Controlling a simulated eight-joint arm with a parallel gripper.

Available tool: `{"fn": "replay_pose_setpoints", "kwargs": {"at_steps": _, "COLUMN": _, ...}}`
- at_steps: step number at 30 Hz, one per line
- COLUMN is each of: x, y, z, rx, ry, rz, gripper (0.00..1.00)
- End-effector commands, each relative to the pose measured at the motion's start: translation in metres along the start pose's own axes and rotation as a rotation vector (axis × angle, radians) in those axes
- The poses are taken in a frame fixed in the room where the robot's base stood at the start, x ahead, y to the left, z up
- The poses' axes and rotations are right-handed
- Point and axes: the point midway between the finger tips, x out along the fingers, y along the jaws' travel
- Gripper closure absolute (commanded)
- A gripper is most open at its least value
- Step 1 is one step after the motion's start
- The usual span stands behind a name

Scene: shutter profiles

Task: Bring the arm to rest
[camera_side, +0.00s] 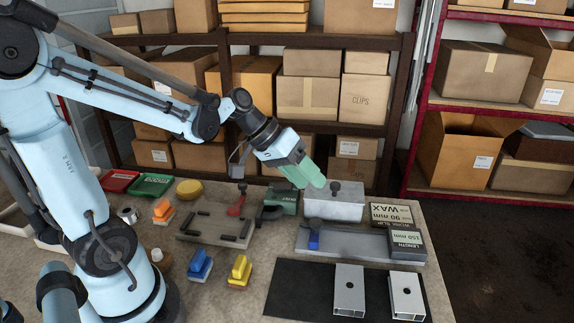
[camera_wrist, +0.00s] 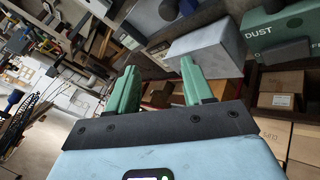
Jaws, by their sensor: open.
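My gripper (camera_side: 307,176) is raised over the back of the bench, its green fingers pointing down to the right. In the wrist view the two fingers (camera_wrist: 158,85) stand apart with nothing between them. In the side view the fingertips are close to a pale grey box with a dark knob (camera_side: 334,203); I cannot tell the exact gap. Two silver shutter profiles (camera_side: 349,290) (camera_side: 407,296) lie side by side on a black mat (camera_side: 300,290) at the front right, well away from the gripper.
A grey length fixture (camera_side: 360,245) with a blue stop (camera_side: 314,236) lies mid-bench, labelled blocks (camera_side: 405,243) at its right. Left are a dark frame (camera_side: 215,236), blue (camera_side: 199,265), yellow (camera_side: 240,270) and orange (camera_side: 163,210) blocks, and red and green trays (camera_side: 152,186). Shelves of cartons stand behind.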

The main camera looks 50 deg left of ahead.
Motion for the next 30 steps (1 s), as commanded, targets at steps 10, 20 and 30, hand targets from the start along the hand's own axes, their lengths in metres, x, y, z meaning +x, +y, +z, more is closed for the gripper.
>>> {"fn": "replay_pose_setpoints", "kwargs": {"at_steps": 10, "x": -0.025, "y": 0.015, "z": 0.053, "rx": 0.190, "ry": 0.029, "rz": -0.291, "gripper": 0.49}}
{"fn": "replay_pose_setpoints", "kwargs": {"at_steps": 20, "x": -0.038, "y": 0.013, "z": 0.070, "rx": 0.315, "ry": 0.096, "rz": -0.410, "gripper": 0.49}}
{"fn": "replay_pose_setpoints", "kwargs": {"at_steps": 30, "x": -0.038, "y": 0.013, "z": 0.070, "rx": 0.318, "ry": 0.099, "rz": -0.413, "gripper": 0.49}}
